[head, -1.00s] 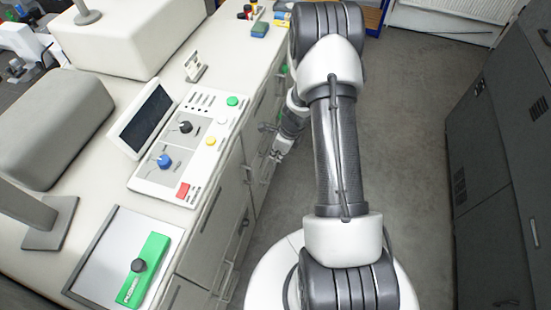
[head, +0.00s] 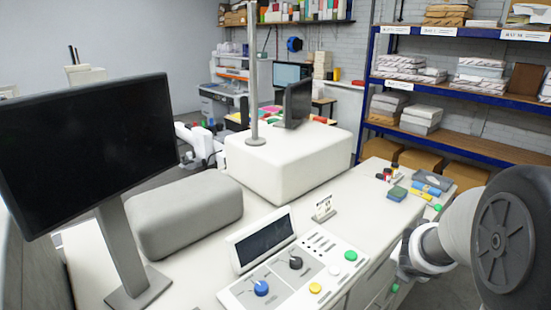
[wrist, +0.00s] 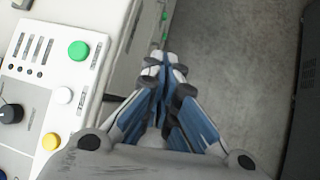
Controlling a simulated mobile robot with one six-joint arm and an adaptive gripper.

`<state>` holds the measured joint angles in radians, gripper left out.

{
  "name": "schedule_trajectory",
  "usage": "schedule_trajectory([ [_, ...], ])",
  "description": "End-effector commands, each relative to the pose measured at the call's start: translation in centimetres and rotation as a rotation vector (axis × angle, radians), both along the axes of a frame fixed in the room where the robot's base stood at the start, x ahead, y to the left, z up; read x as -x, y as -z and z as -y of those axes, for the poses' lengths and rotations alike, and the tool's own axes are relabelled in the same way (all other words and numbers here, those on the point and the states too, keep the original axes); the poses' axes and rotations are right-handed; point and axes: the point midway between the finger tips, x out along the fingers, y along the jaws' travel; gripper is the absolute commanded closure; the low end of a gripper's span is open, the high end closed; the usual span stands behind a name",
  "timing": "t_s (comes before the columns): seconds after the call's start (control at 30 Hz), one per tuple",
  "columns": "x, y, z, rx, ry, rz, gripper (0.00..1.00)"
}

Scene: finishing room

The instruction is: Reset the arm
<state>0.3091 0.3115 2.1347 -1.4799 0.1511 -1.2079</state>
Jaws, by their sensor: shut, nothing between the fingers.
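My gripper (wrist: 163,68) is in the wrist view, pointing down beside the counter's front edge over the grey floor. Its fingers are together with nothing between them. In the head view my arm stands at the right edge, and the fingertips are hidden there. The control panel (head: 328,270) lies on the counter to the left of my gripper. It has a blue knob (head: 261,288), a black knob (head: 296,262) and green, white and yellow buttons. The green button (wrist: 79,50) is the nearest one clearly seen in the wrist view.
A large monitor (head: 85,150) stands on the white counter (head: 190,275) at left, with a grey rounded block (head: 185,212) and a white box housing (head: 290,160) behind the panel. Blue shelving (head: 450,88) holds paper stacks at back right. Grey floor (wrist: 240,60) is clear right of the counter.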

Motion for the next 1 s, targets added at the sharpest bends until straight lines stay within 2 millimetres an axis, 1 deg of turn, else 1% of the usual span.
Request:
schedule_trajectory([
  [0.03, 1.2, -1.8, -0.5, -0.057, 0.148, 0.084, 1.0],
  [0.07, 2.0, -2.8, -0.7, -0.099, 0.243, 0.127, 1.0],
  [0.1, 3.4, -3.9, -1.1, -0.16, 0.369, 0.186, 1.0],
  [0.17, 5.6, -5.2, -1.9, -0.262, 0.551, 0.267, 1.0],
  [0.2, 7.3, -5.8, -2.5, -0.335, 0.671, 0.317, 1.0],
  [0.27, 10.0, -6.3, -3.7, -0.451, 0.848, 0.382, 1.0],
  [0.3, 11.8, -6.4, -4.7, -0.534, 0.963, 0.419, 1.0],
  [0.33, 13.2, -6.3, -5.5, -0.596, 1.049, 0.442, 1.0],
  [0.37, 14.6, -6.1, -6.4, -0.66, 1.134, 0.459, 1.0],
  [0.4, 16.6, -5.7, -7.7, -0.746, 1.248, 0.477, 1.0],
  [0.43, 17.9, -5.3, -8.8, -0.811, 1.329, 0.484, 1.0],
  [0.47, 19.3, -4.9, -9.8, -0.874, 1.409, 0.486, 1.0],
  [0.5, 21.0, -4.3, -11.3, -0.954, 1.51, 0.482, 1.0],
  [0.6, 24.5, -3.0, -14.8, -1.119, 1.725, 0.439, 1.0],
  [0.7, 27.0, -2.0, -17.5, -1.229, 1.88, 0.381, 1.0],
  [0.8, 28.5, -1.5, -19.1, -1.284, 1.971, 0.336, 1.0],
  [0.87, 28.8, -1.4, -19.6, -1.301, 1.997, 0.32, 1.0],
  [1.0, 28.9, -1.4, -19.7, -1.302, 1.999, 0.319, 1.0],
])
